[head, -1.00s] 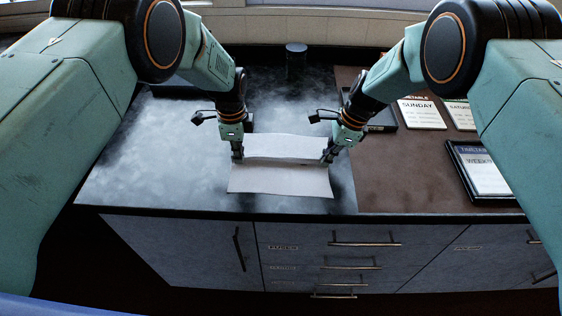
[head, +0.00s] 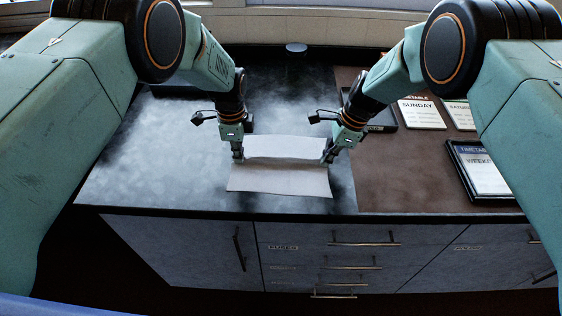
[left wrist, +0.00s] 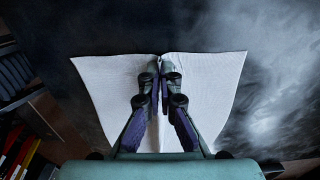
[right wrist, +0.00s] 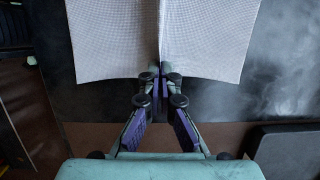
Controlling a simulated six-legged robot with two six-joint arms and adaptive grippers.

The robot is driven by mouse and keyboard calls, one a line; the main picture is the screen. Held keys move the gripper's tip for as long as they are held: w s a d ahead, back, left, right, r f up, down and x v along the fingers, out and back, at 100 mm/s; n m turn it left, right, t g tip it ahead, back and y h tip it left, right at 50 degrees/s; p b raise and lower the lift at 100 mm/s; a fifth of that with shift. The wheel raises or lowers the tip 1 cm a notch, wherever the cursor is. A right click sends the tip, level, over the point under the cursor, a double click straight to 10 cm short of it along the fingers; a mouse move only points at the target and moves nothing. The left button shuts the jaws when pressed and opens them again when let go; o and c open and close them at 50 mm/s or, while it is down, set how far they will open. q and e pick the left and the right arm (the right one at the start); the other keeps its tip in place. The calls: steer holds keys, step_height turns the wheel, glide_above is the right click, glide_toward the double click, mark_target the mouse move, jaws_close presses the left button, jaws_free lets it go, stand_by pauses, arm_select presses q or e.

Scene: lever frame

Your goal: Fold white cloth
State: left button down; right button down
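The white cloth (head: 285,178) lies on the dark, cloudy-patterned part of the counter, with a raised crease running across it between my grippers. My left gripper (head: 238,157) is at the left end of the crease. In the left wrist view its fingertips (left wrist: 161,80) are closed together on the cloth (left wrist: 110,85). My right gripper (head: 328,157) is at the right end of the crease. In the right wrist view its fingertips (right wrist: 160,78) pinch the ridge at the edge of the cloth (right wrist: 110,40). The cloth part behind the crease is partly hidden.
Brown counter surface (head: 415,180) lies to the right, with a framed timetable (head: 486,168) and a Sunday sign (head: 420,113). A round-topped dark object (head: 296,47) stands at the back. Drawers (head: 365,242) are below the front edge. The counter left of the cloth is clear.

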arm_select(q)
steer(key=shift+s, duration=0.1)
stand_by(0.8)
